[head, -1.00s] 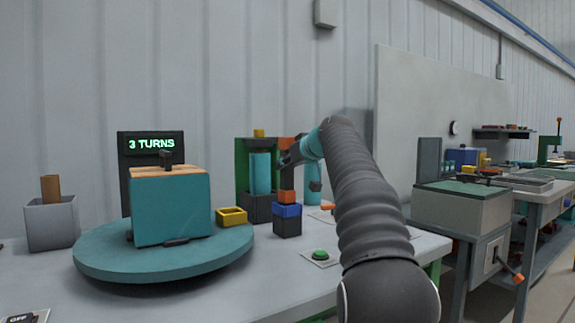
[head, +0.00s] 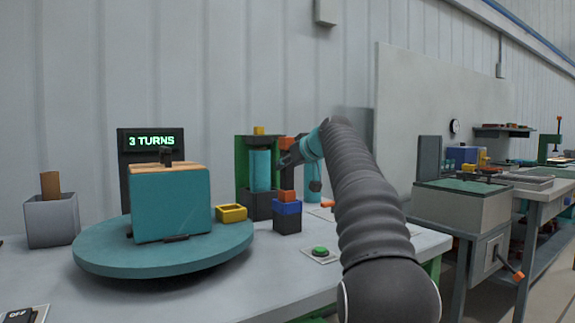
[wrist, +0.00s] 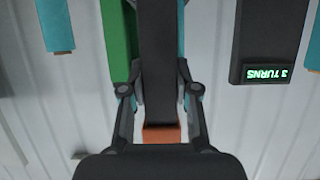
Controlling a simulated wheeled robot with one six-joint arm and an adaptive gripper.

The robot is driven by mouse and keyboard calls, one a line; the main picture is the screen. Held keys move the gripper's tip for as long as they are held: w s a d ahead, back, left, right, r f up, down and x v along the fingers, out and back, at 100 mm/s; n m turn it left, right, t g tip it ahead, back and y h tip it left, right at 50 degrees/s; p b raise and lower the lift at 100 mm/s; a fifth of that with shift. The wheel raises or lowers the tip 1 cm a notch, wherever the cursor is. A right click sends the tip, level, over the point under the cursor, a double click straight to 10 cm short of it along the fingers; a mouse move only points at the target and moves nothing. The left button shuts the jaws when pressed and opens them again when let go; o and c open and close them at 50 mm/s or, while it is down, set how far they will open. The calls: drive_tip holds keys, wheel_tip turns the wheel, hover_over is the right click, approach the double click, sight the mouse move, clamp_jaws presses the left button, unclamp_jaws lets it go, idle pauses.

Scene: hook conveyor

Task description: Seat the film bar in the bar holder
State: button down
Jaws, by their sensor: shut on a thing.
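The film bar appears as a dark upright bar with an orange end (wrist: 162,133) in the wrist view. My gripper (wrist: 160,85) is shut on it, one finger on each side of the dark part (wrist: 158,50). In the head view my gripper (head: 289,160) is at the bar, with orange above (head: 287,143) and orange below (head: 288,196). The bar holder seems to be the blue-topped dark block (head: 287,219), directly under the lower orange part. That part appears to meet the blue rim; how deep it sits inside is hidden.
A green stand with a teal roll (head: 261,171) is close behind on the left. A teal box (head: 171,205) sits on a round turntable (head: 100,252), beside a "3 TURNS" display (head: 152,143). A yellow tray (head: 231,213) and a green button (head: 320,250) are near the block.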

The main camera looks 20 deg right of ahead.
drive_tip(key=shift+f+b, duration=1)
drive_tip(key=shift+f, duration=0.2)
idle(0.3)
drive_tip(key=c, duration=0.8)
unclamp_jaws()
